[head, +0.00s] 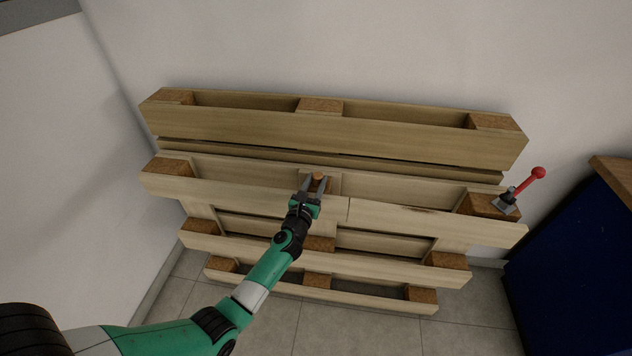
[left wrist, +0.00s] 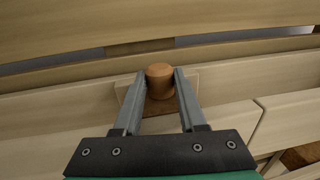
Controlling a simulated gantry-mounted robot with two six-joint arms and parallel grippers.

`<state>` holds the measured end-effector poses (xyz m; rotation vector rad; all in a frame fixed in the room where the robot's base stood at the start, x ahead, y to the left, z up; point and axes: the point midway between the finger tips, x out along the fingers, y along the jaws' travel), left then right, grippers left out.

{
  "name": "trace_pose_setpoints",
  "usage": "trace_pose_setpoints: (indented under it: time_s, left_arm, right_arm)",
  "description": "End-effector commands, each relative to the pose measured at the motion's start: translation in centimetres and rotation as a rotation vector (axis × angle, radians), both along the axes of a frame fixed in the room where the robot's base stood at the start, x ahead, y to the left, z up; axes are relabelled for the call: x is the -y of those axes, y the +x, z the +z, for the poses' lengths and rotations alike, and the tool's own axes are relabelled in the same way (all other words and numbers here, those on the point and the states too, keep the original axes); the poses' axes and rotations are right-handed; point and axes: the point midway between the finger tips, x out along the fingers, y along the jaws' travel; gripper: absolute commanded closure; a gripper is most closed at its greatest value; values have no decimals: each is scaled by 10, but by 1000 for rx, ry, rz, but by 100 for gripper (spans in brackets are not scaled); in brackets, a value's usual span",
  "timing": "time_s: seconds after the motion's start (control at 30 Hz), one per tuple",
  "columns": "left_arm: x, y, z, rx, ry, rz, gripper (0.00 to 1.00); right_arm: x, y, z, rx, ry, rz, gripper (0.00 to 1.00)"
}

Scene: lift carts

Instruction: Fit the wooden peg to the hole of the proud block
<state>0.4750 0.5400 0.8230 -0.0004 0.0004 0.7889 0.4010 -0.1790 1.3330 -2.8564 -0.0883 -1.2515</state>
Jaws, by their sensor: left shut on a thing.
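The wooden peg (head: 319,176) is a short round light-brown cylinder at the middle of the second pallet from the top. My left gripper (head: 315,184) is shut on it, and in the left wrist view the peg (left wrist: 160,72) sits between the two grey fingertips. The block (left wrist: 132,102) lies under and around the peg in the picture, mostly covered by the fingers; it stands between the pallet's boards. The hole is hidden, so I cannot tell whether the peg is in it or above it. My right gripper is not in view.
Several wooden pallets (head: 330,128) are stacked against the white wall. A red-handled tool (head: 525,187) stands on the right end block of the second pallet. A dark blue cabinet (head: 575,245) stands at the right. The tiled floor in front is clear.

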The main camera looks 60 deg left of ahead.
Motion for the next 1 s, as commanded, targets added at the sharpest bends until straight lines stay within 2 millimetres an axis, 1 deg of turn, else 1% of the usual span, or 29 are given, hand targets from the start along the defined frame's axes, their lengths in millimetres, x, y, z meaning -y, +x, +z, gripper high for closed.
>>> trace_pose_setpoints:
  time_s: [0.1, 0.37, 0.4, 0.57, 0.6, 0.87, 1.0]
  left_arm:
    - [0, 0, -4, 0, 0, 0, 100]
    - [0, 0, -5, -1, -1, 0, 100]
    - [0, 0, -5, -1, -1, 0, 56]
    - [0, 0, -4, -1, -1, 0, 27]
    - [0, 0, -4, -1, -1, 0, 25]
    - [0, 0, -4, -1, -1, 0, 25]
    - [9, -9, -3, -1, -1, 0, 25]
  right_arm:
    - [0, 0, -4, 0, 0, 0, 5]
    - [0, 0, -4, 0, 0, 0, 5]
    - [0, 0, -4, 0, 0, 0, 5]
    - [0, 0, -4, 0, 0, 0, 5]
    - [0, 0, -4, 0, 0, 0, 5]
    - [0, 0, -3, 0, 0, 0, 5]
    - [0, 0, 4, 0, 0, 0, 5]
